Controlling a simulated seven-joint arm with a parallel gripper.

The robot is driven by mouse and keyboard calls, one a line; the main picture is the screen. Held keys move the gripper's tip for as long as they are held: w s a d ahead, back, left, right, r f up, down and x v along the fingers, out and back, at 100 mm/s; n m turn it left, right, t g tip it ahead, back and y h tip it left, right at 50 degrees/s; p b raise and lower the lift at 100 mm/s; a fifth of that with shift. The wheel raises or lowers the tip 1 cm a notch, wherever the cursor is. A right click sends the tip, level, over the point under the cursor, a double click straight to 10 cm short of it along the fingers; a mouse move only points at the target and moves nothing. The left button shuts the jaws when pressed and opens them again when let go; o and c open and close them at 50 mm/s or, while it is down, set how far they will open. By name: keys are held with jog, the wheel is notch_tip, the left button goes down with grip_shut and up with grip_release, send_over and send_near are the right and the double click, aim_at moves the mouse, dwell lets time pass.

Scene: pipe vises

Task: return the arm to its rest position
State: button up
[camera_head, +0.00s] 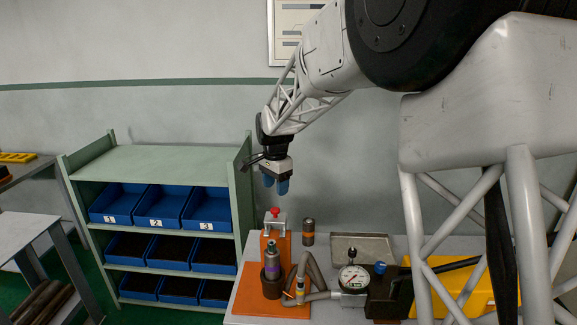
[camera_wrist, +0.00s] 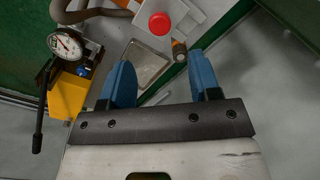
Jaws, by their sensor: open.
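My gripper (camera_head: 276,185) hangs with its blue fingers pointing down, in the air above the back left of the workbench (camera_head: 236,318). In the wrist view its two blue fingers (camera_wrist: 160,75) stand apart with nothing between them. Below it in the head view is an orange vise stand (camera_head: 284,245) with a red knob (camera_head: 275,211) on top; the knob also shows in the wrist view (camera_wrist: 160,23). My gripper is apart from the stand.
A short dark pipe piece with an orange band (camera_head: 308,232) stands behind the vise. A pressure gauge (camera_head: 354,278) on a pump and a yellow case (camera_head: 452,288) are at the right. A green shelf (camera_head: 180,160) with numbered blue bins (camera_head: 162,210) stands left. Air around my gripper is clear.

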jog(key=s+d+r+n, duration=0.1)
jog(key=s+d+r, duration=0.2)
jog(key=s+d, duration=0.35)
jog(key=s+d+r+n+t, duration=0.1)
jog(key=s+d+r+n, duration=0.15)
jog(key=s+d, duration=0.45)
jog(key=s+d+r+n, duration=0.1)
jog(key=s+d+r, duration=0.2)
jog(key=s+d, duration=0.35)
jog(key=s+d+f+n, duration=0.1)
jog(key=s+d, duration=0.1)
jog(key=s, duration=0.6)
jog(key=s+d+f+n+t, duration=0.1)
jog(key=s+d+f+n, duration=0.1)
jog(key=s, duration=0.7)
jog(key=s+d+f+n, duration=0.1)
jog(key=s+d, duration=0.3)
jog(key=s, duration=0.5)
jog(key=shift+f+t, duration=0.3)
jog(key=shift+c, duration=0.3)
